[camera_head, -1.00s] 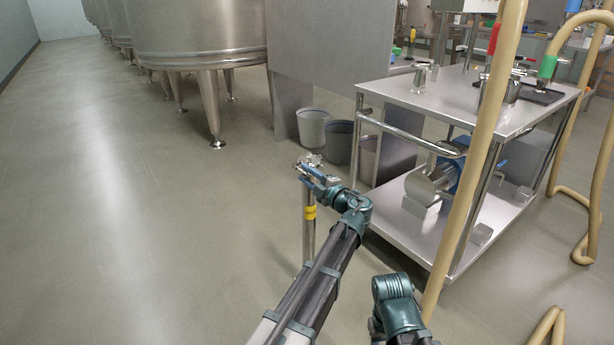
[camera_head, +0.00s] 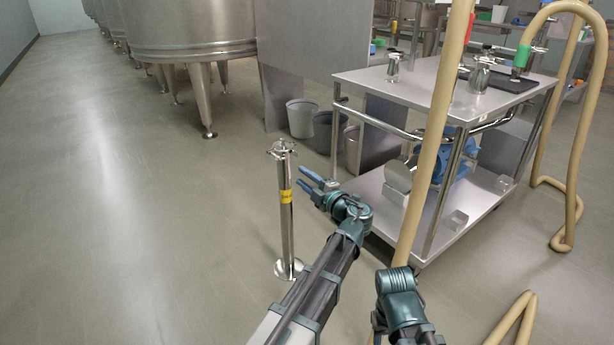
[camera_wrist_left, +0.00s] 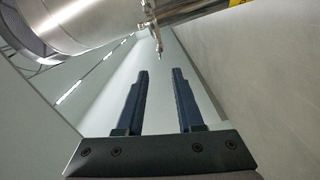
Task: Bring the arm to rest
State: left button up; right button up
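My left arm (camera_head: 325,275) reaches forward from the bottom of the head view. Its gripper (camera_head: 304,178) has its two blue fingers spread apart, with nothing between them. It is just right of a steel post (camera_head: 286,215) with a yellow band, and a gap shows between them. The left wrist view also shows the gripper's parallel fingers (camera_wrist_left: 160,95) apart and empty, with part of a steel fitting (camera_wrist_left: 156,35) beyond them. Part of my right arm (camera_head: 400,300) shows at the bottom, but its gripper does not show.
A steel cart (camera_head: 445,92) with fittings on top stands to the right. A beige hose (camera_head: 437,140) passes in front of it. Grey bins (camera_head: 302,118) stand behind the post. Steel vats (camera_head: 185,35) stand at the back left. The floor (camera_head: 110,200) on the left is clear.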

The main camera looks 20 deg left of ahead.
pick_arm(q)
jog(key=shift+s, duration=0.1)
jog(key=s+d+f+m+g+h+p, duration=0.3)
jog(key=s+f+m, duration=0.2)
jog(key=s+m, duration=0.2)
jog(key=s+d+f+m+g+h+p, duration=0.2)
jog(key=s+f+m+g+h+p, duration=0.15)
jog(key=s+m, duration=0.35)
jog(key=s+d+f+m+g+h+p, duration=0.2)
jog(key=s+d+m+h, duration=0.1)
jog(key=s+d+m, duration=0.4)
jog(key=s+d+f+m+g+h+p, duration=0.1)
jog(key=s+d+m+g+h+p, duration=0.25)
jog(key=s+m, duration=0.6)
notch_tip(320, 180, up, 38)
jog(key=d+t+p, duration=0.1)
jog(key=p, duration=3.5)
jog(key=shift+d+f+n, duration=0.2)
jog(key=shift+d+n, duration=0.15)
jog(key=shift+n, duration=0.1)
